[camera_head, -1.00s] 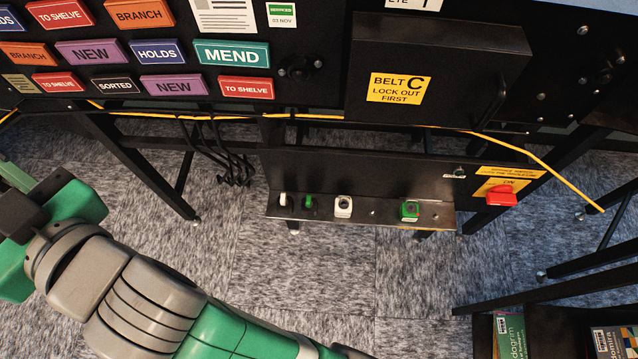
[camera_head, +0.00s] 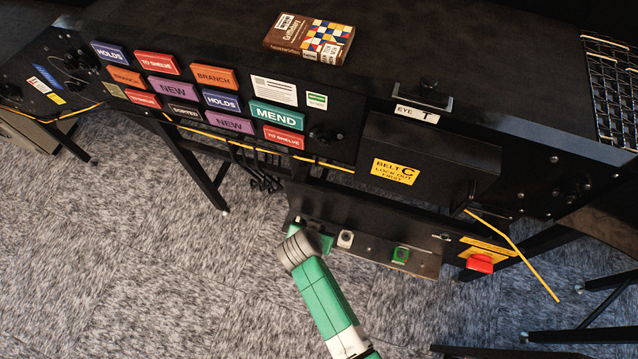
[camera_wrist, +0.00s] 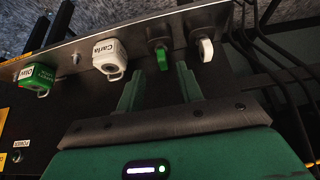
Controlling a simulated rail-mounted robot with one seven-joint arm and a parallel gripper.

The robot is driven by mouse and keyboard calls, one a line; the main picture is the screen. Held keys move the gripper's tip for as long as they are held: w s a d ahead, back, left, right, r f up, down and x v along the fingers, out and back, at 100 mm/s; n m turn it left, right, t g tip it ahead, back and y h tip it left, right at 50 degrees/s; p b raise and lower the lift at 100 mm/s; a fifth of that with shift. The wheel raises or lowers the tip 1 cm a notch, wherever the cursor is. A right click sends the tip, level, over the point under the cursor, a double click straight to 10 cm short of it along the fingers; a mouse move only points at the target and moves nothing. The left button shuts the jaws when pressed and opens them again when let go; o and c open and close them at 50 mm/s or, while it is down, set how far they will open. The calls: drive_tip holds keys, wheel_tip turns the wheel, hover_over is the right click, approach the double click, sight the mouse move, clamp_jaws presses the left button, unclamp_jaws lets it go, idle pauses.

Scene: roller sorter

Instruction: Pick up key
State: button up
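A small green key (camera_wrist: 163,56) and a white key (camera_wrist: 206,48) stand from the metal ledge (camera_wrist: 135,30) in the wrist view. My gripper (camera_wrist: 161,72) is open and empty, its two green fingers pointing at the ledge. The green key lies just beyond the fingertips, roughly between them. The white key is right of the right finger. In the head view my gripper (camera_head: 318,240) is at the left end of the ledge and covers most of the keys' place.
A white padlock tagged Carla (camera_wrist: 109,60) and a green padlock tagged Olav (camera_wrist: 36,79) sit left of the keys. Black cables (camera_wrist: 262,60) hang to the right. A red switch (camera_head: 480,263) is at the panel's right end. A book (camera_head: 308,38) lies on top.

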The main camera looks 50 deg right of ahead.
drive_tip(key=b+x, duration=0.1)
drive_tip(key=x, duration=0.1)
drive_tip(key=b+x, duration=0.1)
drive_tip(key=x, duration=0.2)
drive_tip(key=shift+w+d, duration=0.15)
drive_tip(key=shift+w, duration=0.1)
drive_tip(key=shift+r, duration=0.1)
clamp_jaws()
drive_tip(key=shift+r, duration=0.15)
